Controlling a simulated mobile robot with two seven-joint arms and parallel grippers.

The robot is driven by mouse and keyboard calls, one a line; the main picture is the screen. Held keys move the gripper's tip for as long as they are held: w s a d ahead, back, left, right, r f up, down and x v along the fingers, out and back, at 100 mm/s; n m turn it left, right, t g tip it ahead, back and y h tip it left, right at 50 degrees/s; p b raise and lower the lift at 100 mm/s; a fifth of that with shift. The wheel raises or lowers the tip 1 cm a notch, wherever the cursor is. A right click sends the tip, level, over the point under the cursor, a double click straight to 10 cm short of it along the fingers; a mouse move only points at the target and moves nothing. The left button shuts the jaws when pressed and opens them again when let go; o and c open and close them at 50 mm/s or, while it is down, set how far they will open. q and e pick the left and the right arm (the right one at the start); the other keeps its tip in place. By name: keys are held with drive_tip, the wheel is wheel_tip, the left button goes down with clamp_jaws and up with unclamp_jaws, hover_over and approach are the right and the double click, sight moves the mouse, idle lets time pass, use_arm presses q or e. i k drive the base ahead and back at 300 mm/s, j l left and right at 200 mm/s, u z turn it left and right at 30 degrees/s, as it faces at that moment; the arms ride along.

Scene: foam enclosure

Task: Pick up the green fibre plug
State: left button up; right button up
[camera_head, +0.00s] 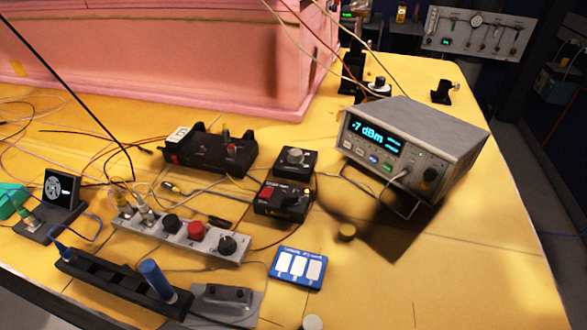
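Whether the small piece is seated in a socket is too small to tell. Neither of my grippers is in view, and nothing is seen touching the green piece.
A black rack (105,277) holding a blue cylinder (157,281) and a grey knob strip (184,240) stand near the front left. A meter reading "-7 dBm" (430,140) stands at right. Loose cables cross the left side. The yellow table's front right (450,270) is clear.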

sight(23, 212)
drive_tip(key=u, duration=1.55)
